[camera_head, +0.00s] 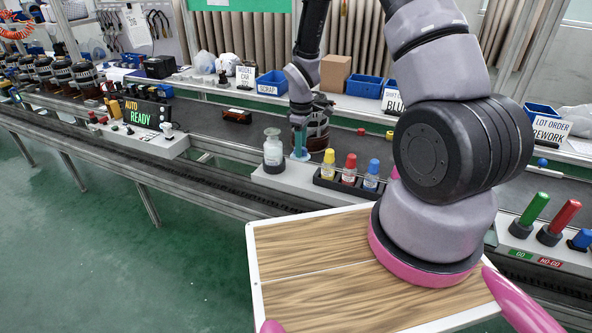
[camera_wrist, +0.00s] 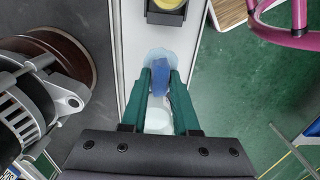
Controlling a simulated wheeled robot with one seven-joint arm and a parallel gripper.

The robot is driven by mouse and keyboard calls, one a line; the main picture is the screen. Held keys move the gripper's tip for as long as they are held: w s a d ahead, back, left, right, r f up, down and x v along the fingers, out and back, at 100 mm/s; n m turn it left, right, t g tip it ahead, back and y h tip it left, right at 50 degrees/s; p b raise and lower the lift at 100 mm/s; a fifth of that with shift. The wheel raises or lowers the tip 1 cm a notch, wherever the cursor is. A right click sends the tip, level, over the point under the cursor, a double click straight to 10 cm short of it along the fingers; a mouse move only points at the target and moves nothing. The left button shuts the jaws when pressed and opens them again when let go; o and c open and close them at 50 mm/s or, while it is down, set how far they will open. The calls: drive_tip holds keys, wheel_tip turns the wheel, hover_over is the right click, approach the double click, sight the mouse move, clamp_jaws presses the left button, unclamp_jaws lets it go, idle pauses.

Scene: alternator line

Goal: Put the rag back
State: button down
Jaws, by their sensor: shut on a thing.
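The blue rag (camera_wrist: 160,75) is between the green fingertips of my gripper (camera_wrist: 160,82) in the wrist view. My gripper is shut on it. A paler blue patch spreads around the fingertips, low over the light-coloured ledge (camera_wrist: 132,35); I cannot tell whether it touches the ledge. In the head view my gripper (camera_head: 300,142) points down at the same ledge (camera_head: 262,178), just right of a clear bottle (camera_head: 273,148). The rag is mostly hidden there by the fingers and too small to make out.
An alternator (camera_head: 319,135) stands close beside my gripper and fills the left of the wrist view (camera_wrist: 30,100). A black rack (camera_head: 345,188) with yellow-, red- and blue-capped bottles sits to the right on the ledge. A wood-topped tray (camera_head: 310,255) is in front.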

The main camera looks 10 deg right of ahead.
drive_tip(key=shift+f, duration=3.55)
drive_tip(key=shift+f, duration=0.1)
drive_tip(key=c, duration=0.7)
unclamp_jaws()
drive_tip(key=shift+o, duration=0.2)
drive_tip(key=shift+d, duration=0.1)
